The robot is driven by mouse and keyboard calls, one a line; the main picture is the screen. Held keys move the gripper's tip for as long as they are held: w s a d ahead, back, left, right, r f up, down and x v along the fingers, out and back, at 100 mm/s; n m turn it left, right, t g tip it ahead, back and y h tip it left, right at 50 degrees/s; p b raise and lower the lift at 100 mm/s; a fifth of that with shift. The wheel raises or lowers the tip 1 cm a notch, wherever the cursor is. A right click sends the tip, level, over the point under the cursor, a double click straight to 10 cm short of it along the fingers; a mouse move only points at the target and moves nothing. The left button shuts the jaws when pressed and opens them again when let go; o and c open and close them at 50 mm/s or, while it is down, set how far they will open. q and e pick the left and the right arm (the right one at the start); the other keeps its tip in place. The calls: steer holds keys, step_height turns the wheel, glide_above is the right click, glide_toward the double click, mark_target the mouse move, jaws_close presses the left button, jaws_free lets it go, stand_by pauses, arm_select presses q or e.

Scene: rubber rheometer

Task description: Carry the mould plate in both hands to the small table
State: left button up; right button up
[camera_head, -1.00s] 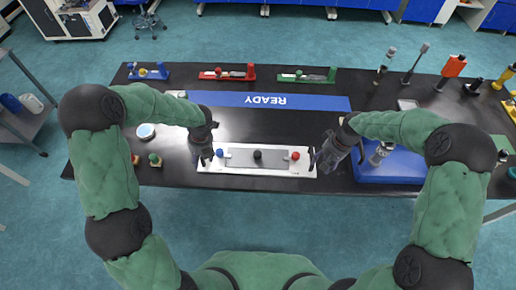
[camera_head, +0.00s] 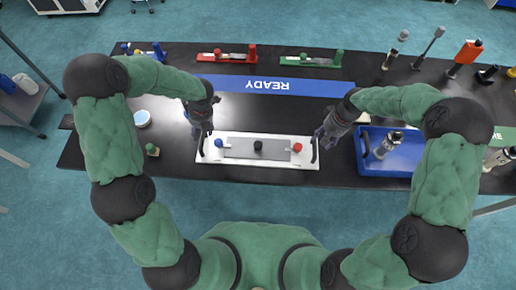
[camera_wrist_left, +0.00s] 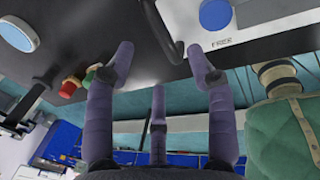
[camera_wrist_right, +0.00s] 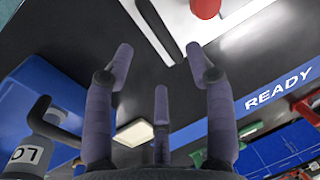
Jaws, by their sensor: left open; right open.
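The mould plate (camera_head: 240,151) is a white board with a grey centre, blue, black and red knobs and a black handle at each end. It lies flat along the bench's front edge. My left gripper (camera_head: 203,132) is open by the plate's left end; in the left wrist view the left handle (camera_wrist_left: 164,30) shows ahead of its open fingers (camera_wrist_left: 163,62). My right gripper (camera_head: 325,137) is open by the right end; the right handle (camera_wrist_right: 155,30) shows ahead of its fingers (camera_wrist_right: 160,62). Both are apart from the handles. I cannot identify the small table.
A blue tray (camera_head: 372,171) holding a metal cylinder (camera_head: 388,145) sits right of the plate. A blue READY strip (camera_head: 270,86) lies behind it. Red (camera_head: 228,56) and green (camera_head: 312,58) fixtures stand at the back. A grey side table (camera_head: 25,108) with bottles stands left.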

mark_target(308, 159)
arm_select(q)
steer(key=f, duration=0.2)
steer(key=a+f, duration=0.1)
steer(key=f, duration=0.5)
steer(key=shift+a+f, duration=0.2)
steer(key=shift+a, duration=0.15)
arm_select(e)
steer(key=f, duration=0.2)
steer(key=a+f, duration=0.1)
steer(key=f, duration=0.5)
steer(key=shift+a+f, duration=0.2)
steer(key=shift+a, duration=0.15)
arm_select(q)
jaws_close()
arm_select(e)
jaws_close()
steer(key=shift+w+r, duration=0.1)
